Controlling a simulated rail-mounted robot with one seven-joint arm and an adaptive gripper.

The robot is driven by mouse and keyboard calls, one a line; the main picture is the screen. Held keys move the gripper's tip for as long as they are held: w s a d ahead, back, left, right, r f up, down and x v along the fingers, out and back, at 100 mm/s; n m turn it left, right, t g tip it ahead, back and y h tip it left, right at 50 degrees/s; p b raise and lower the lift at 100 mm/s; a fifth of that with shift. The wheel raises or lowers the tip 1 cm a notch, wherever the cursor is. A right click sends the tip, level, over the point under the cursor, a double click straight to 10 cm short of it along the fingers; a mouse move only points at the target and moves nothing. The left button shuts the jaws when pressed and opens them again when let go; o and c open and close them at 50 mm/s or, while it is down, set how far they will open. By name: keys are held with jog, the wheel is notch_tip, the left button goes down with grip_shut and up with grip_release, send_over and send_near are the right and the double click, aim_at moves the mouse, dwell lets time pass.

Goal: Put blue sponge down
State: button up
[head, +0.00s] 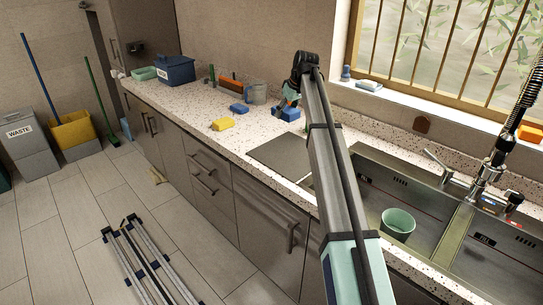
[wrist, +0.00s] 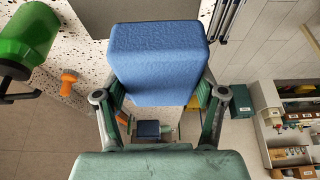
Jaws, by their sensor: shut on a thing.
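A blue sponge (wrist: 158,58) fills the space between the fingers of my gripper (wrist: 162,92) in the wrist view. In the head view my gripper (head: 290,100) is over the speckled countertop (head: 195,108), left of the sink, with the held blue sponge (head: 291,114) just under it. My gripper is shut on this sponge. Whether the sponge touches the counter is hard to tell. A second blue block (head: 238,108) lies on the counter to the left, and a yellow sponge (head: 222,124) lies nearer the front edge.
A dark flat panel (head: 283,153) lies between the counter and the sink (head: 375,190), which holds a green cup (head: 397,223). Bare counter shows around the yellow sponge.

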aim_at(280, 158)
jog(key=shift+w+a, duration=0.3)
jog(key=shift+a, duration=0.05)
jog(key=shift+a+f, duration=0.15)
jog(key=shift+f, duration=0.15)
notch_tip(280, 158, down, 19)
jog(key=p, duration=0.5)
jog(key=shift+f, duration=0.1)
jog(key=shift+f, duration=0.15)
jog(key=o, duration=1)
jog(key=b+v, duration=0.3)
jog(key=v, duration=0.9)
